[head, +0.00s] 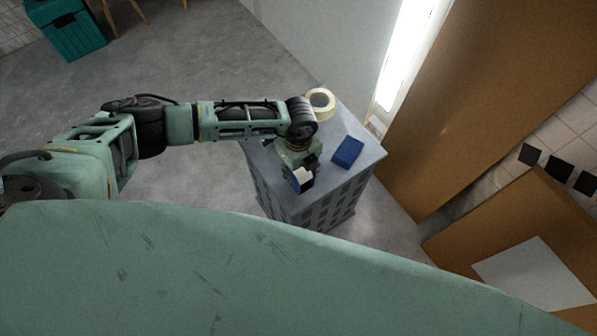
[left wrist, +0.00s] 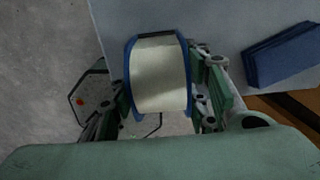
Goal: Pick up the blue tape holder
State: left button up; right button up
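The blue tape holder (head: 301,180), with a wide white roll in it, is at the near left edge of the grey cabinet top in the head view. In the left wrist view the tape holder (left wrist: 159,75) sits between the fingers of my left gripper (left wrist: 160,92). The fingers lie close against its blue sides, so the left gripper (head: 302,168) looks shut on it. I cannot tell whether the holder touches the cabinet top. My right gripper is in neither view.
Brown cardboard (head: 470,90) stands at the right. A teal bin (head: 70,30) is on the floor, far left.

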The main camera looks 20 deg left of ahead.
pick_arm(q)
jog(key=c, duration=0.7)
jog(key=shift+c, duration=0.5)
jog(key=shift+r, duration=0.1)
jog(key=shift+w+r, duration=0.1)
jog(key=shift+r, duration=0.2)
jog(key=r, duration=0.3)
jog(key=shift+d+r+b, duration=0.25)
jog(key=shift+b, duration=0.15)
jog(key=s+d+r+b, duration=0.1)
jog(key=s+d+r, duration=0.1)
jog(key=d, duration=0.3)
jog(key=s+d+r+b, duration=0.1)
jog(key=s+d+r, duration=0.1)
jog(key=d+r, duration=0.2)
jog(key=shift+s+d+r, duration=0.4)
jog(key=shift+d, duration=0.25)
